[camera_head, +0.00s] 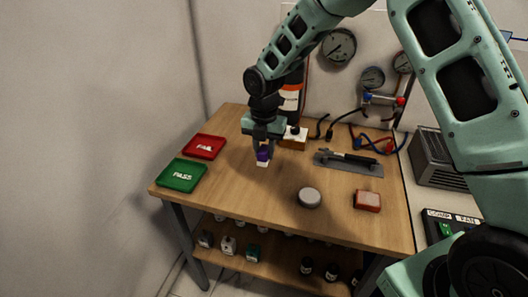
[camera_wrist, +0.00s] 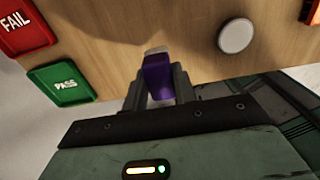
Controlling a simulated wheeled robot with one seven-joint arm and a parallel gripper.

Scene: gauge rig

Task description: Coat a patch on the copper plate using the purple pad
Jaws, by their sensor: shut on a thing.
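The purple pad (camera_head: 263,154) is a small purple block with a pale lower end. My gripper (camera_head: 264,147) is shut on it and holds it over the left middle of the wooden table. In the wrist view the purple pad (camera_wrist: 159,77) sits between the two fingers, its pale end pointing away from my gripper (camera_wrist: 158,88). I cannot tell whether the pale end touches the table. I cannot clearly make out a copper plate. A reddish-orange block (camera_head: 367,200) lies at the table's right front.
A red FAIL tray (camera_head: 204,147) and a green PASS tray (camera_head: 181,176) lie at the left. A grey disc (camera_head: 309,197) lies near the front. A grey plate with a tool (camera_head: 349,164) lies at the back right. Gauges and hoses are behind.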

